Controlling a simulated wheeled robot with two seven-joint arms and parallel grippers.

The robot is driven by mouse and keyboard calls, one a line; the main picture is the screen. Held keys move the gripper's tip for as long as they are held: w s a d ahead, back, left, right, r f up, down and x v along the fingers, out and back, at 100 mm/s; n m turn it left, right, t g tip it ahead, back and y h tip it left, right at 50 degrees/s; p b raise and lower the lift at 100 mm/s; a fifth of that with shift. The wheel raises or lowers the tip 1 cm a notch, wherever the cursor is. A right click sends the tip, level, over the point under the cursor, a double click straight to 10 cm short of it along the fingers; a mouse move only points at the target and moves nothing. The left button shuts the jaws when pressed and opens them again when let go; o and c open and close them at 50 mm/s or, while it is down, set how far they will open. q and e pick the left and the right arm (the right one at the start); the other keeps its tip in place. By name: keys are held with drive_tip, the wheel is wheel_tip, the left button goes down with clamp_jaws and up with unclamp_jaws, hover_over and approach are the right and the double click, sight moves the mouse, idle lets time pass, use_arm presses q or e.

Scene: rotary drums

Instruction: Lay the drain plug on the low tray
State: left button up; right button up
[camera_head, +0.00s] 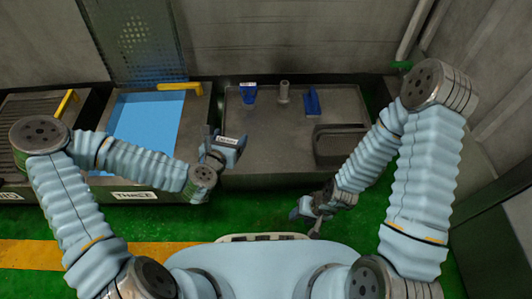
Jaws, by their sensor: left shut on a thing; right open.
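My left gripper (220,154) is shut on a small dark piece with a white label (229,141), which I take to be the drain plug. The label's print is too small to read surely, and the fingers hide much of the piece. It is held at the left edge of the low, dark grey tray (262,141), as seen from above; its height over the tray is hard to tell. My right gripper (308,214) is open and empty, in front of the tray, above the green floor.
On the tray stand a blue labelled piece (248,94), a grey post (284,92), a blue block (312,102) and a dark open frame (342,146). The tray's middle is bare. Left is a blue-surfaced bay (146,122) with a yellow handle (180,87).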

use_arm(q)
drive_tip(key=s+d, duration=0.1)
drive_tip(key=d+m+h, duration=0.1)
drive_tip(key=shift+s+d, duration=0.4)
drive_tip(key=w+d+f+b, duration=0.3)
drive_tip(key=w+d+f, duration=0.3)
drive_tip(key=w+f, duration=0.6)
drive_tip(key=shift+w+d+f+b, duration=0.2)
drive_tip(key=shift+f+b, duration=0.1)
drive_tip(key=shift+f, duration=0.2)
drive_tip(key=shift+f, duration=0.1)
